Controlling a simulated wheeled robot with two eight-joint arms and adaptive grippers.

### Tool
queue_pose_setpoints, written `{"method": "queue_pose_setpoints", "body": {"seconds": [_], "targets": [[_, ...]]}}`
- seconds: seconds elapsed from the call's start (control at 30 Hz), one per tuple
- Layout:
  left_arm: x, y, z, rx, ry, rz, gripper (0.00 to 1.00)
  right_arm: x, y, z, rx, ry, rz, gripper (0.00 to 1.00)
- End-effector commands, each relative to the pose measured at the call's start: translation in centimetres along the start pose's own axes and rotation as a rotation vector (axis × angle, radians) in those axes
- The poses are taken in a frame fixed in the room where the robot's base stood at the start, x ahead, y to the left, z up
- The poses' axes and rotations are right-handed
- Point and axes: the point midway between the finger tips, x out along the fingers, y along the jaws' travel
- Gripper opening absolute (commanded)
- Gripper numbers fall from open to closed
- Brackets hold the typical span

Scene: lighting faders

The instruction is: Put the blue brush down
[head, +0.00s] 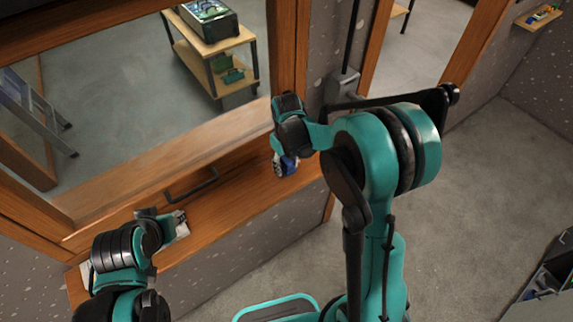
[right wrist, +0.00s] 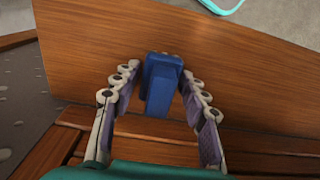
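The blue brush (right wrist: 162,85) is between the spread fingers of my right gripper (right wrist: 157,78) in the right wrist view. Wood shows beside it, and the fingers look apart from it rather than closed on it. It seems to stand on the wooden ledge, though its underside is hidden. In the head view a bit of blue (head: 291,163) shows at my right gripper (head: 284,168), over the right part of the ledge (head: 235,195). My left gripper (head: 165,222) is low over the left part of the ledge; its fingers are too small to read.
A dark handle (head: 192,186) sits on the wood below the window. A pale flat item (head: 182,231) lies by my left gripper. A grey box (head: 342,86) is on the wall. Beyond the glass stands a shelf cart (head: 218,52).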

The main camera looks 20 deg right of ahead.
Motion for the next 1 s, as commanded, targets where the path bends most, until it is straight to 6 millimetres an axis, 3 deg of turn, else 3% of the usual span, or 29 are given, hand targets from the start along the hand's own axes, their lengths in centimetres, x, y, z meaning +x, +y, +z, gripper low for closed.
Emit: {"method": "queue_pose_setpoints", "body": {"seconds": [0.3, 0.43, 0.8, 1.0], "targets": [[-0.1, 0.0, -0.1, 0.000, 0.000, 0.000, 0.33, -0.1, 0.0, 0.0, 0.000, 0.000, 0.000, 0.54], [-0.5, 0.0, -0.3, 0.000, 0.000, 0.000, 0.33, -1.1, 0.0, 0.0, 0.000, 0.000, 0.000, 0.54], [-1.1, 0.0, -0.8, 0.000, 0.000, 0.000, 0.33, -8.9, 0.0, 0.0, 0.000, 0.000, 0.000, 0.54], [-1.3, 0.0, -0.9, 0.000, 0.000, 0.000, 0.33, -11.7, 0.0, 0.0, 0.000, 0.000, 0.000, 0.54]]}}
